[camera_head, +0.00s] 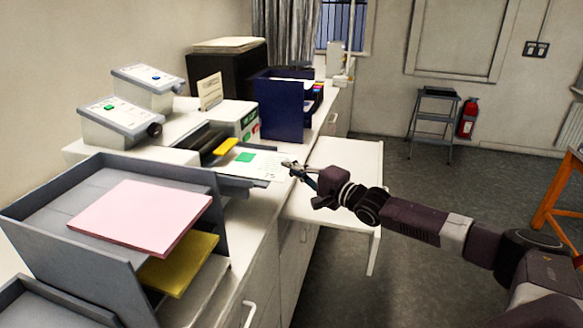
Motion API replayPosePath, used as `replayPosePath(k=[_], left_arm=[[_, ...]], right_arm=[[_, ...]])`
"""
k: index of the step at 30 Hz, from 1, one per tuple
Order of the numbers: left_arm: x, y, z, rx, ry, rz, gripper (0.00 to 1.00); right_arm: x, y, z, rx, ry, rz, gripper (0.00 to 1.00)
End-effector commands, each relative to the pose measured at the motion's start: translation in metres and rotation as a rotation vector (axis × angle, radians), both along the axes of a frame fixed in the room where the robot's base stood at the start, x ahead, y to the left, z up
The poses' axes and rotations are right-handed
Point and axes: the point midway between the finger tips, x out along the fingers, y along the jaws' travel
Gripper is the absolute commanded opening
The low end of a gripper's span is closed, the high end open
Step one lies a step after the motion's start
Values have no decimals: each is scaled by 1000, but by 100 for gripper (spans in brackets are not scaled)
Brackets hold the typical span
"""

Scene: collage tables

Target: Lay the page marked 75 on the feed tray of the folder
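A white page (268,166) with a green patch lies nearly flat over the front of a dark machine with a yellow part, which looks like the folder (208,139). The page's number is too small to read. A grey edge that may be the feed tray (240,182) shows under the page. My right gripper (288,164) is at the page's right edge, with its fingertips touching or very near it. I cannot tell whether the fingers are closed on the paper. My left gripper is out of view.
A grey tray rack (232,215) with pink sheets (140,217) and yellow sheets (180,264) stands in front. A dark blue holder (281,111) and white devices with sloped panels (118,121) stand behind. A white side table (340,160) beyond my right gripper is mostly bare.

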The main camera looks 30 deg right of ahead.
Motion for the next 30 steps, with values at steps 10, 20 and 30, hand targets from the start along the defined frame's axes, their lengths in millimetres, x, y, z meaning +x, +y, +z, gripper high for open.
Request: replayPosePath(k=[10, 20, 30], left_arm=[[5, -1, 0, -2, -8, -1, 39], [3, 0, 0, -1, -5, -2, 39], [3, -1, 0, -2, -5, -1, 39]], right_arm=[[0, 0, 0, 1, 0, 0, 25], [-8, -2, -2, 3, 4, 0, 25], [-38, -10, -3, 0, 5, -1, 25]])
